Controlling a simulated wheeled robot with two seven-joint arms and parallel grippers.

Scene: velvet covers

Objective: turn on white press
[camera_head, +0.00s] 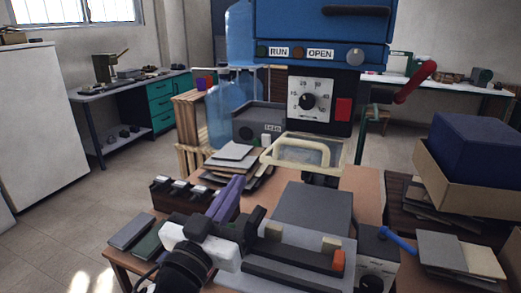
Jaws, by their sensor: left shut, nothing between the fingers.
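A low press-like unit with a pale body (315,238) and dark bars stands on the front of the wooden table, at the lower middle; I take it for the white press. It has a small orange switch-like part (338,261) at its right. Beside it is a dark grey box with a dial (376,262) and a blue lever (398,240). My left gripper (252,226) comes in from the lower left, shut and empty, close to the left end of this unit; I cannot tell whether they touch. My right gripper is not in view.
A tall blue machine (322,25) marked RUN and OPEN stands behind, with a dial panel (310,100) and red handle (415,82). Stacked covers (235,160) lie left of it. A purple piece (226,200) stands near my gripper. A box with a blue block (478,150) is right.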

